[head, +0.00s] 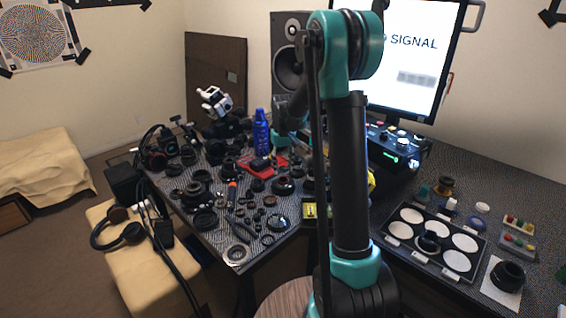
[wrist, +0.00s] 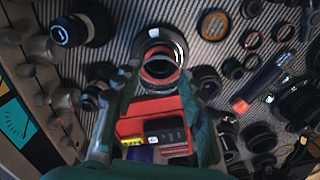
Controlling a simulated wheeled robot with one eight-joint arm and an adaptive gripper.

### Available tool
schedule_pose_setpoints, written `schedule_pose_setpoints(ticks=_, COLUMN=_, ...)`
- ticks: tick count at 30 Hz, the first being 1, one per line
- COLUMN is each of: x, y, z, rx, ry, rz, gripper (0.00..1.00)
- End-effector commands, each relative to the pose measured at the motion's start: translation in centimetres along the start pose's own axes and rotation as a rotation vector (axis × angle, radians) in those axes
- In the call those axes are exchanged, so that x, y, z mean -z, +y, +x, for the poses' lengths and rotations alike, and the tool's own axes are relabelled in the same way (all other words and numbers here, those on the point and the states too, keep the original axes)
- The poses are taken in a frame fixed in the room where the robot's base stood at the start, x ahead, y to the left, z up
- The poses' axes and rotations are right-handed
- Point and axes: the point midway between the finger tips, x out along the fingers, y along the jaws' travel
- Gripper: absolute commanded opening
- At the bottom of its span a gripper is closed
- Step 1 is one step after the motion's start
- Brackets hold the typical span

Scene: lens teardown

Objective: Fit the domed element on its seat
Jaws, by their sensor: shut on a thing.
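In the wrist view, my gripper (wrist: 158,80) is shut on a round, glassy piece with a pale rim (wrist: 160,63), which looks like the domed element. The piece sits between the fingertips, and red shows through its middle. A wider dark ring with a shiny edge (wrist: 164,36) lies just behind it in the picture. I cannot tell whether the two touch, or whether that ring is the seat. In the head view, my arm hides the fingertips and the held piece.
A red tray (wrist: 140,122) with small boxes lies below the fingers. Many dark lens rings and barrels crowd the bench (head: 262,246) all around. A blue bottle (head: 261,133) stands upright near my gripper. A board with white discs (head: 459,261) lies at right.

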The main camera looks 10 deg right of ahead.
Motion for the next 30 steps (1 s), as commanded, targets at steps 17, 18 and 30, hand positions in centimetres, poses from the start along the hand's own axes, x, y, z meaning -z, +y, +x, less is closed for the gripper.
schedule_pose_setpoints(ticks=17, x=0.0, y=0.0, z=2.9, rx=0.000, ry=0.000, rz=0.000, gripper=0.13)
schedule_pose_setpoints(ticks=18, x=0.0, y=0.0, z=3.0, rx=0.000, ry=0.000, rz=0.000, gripper=0.13)
schedule_pose_setpoints(ticks=30, x=-0.1, y=0.0, z=3.4, rx=0.000, ry=0.000, rz=0.000, gripper=0.13)
